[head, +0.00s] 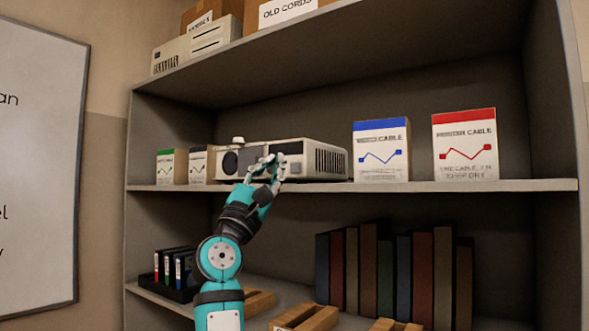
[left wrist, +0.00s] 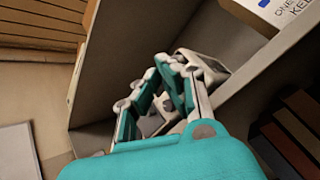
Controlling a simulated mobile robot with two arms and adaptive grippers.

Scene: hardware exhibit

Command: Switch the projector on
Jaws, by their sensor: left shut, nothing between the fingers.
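In the left wrist view, my left gripper (left wrist: 165,75) covers much of the projector (left wrist: 208,68), which shows as a pale body behind the fingers. I cannot make out a power button. My right gripper is not in view.
A blue-topped cable box (head: 381,150) and a red-topped cable box (head: 464,145) stand right of the projector. Two small boxes (head: 172,167) stand left. The shelf edge (head: 400,187) runs below the gripper. Books (head: 400,270) and wooden trays (head: 305,318) fill the lower shelf.

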